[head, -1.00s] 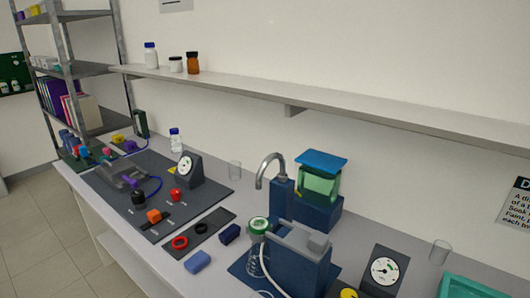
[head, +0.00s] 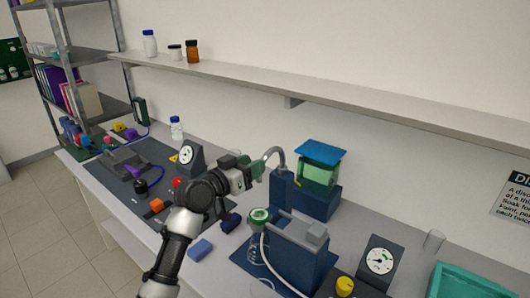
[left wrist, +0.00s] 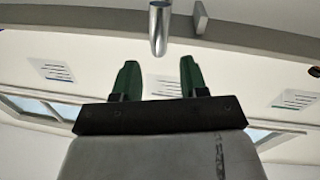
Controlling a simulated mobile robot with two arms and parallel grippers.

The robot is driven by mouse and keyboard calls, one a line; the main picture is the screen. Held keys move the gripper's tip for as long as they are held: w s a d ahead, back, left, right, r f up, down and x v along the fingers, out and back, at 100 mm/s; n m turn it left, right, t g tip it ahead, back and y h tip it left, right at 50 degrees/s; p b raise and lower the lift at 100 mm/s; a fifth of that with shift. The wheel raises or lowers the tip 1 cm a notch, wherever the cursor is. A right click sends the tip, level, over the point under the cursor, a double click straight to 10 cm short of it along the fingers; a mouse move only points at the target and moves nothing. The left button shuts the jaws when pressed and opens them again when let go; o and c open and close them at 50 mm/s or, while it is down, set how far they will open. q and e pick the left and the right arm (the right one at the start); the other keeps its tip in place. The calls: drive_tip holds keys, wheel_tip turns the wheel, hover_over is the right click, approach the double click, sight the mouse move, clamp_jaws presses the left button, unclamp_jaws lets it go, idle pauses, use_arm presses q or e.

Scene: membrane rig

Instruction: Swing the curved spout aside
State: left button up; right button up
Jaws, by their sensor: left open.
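The curved spout (head: 275,152) is a silver bent tube rising from a dark blue block (head: 281,188) on the bench. My left gripper (head: 256,166) is just left of the spout's curved end in the head view, its green fingers open. In the left wrist view, the two green fingers (left wrist: 159,72) are apart with nothing between them. The end of the silver spout (left wrist: 159,30) shows ahead of them, roughly centred on the gap. My right gripper is not in view.
A box with a blue lid and green sides (head: 319,165) stands right of the spout. A flask with a green top (head: 259,216) and a blue pump-like unit (head: 297,255) stand in front. A wall shelf (head: 330,108) runs behind. A gauge (head: 380,260) stands at the right.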

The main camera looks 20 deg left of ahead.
use_arm(q)
drive_tip(key=shift+p+x, duration=0.7)
drive_tip(key=shift+x, duration=1.95)
drive_tip(key=shift+d, duration=0.1)
clamp_jaws()
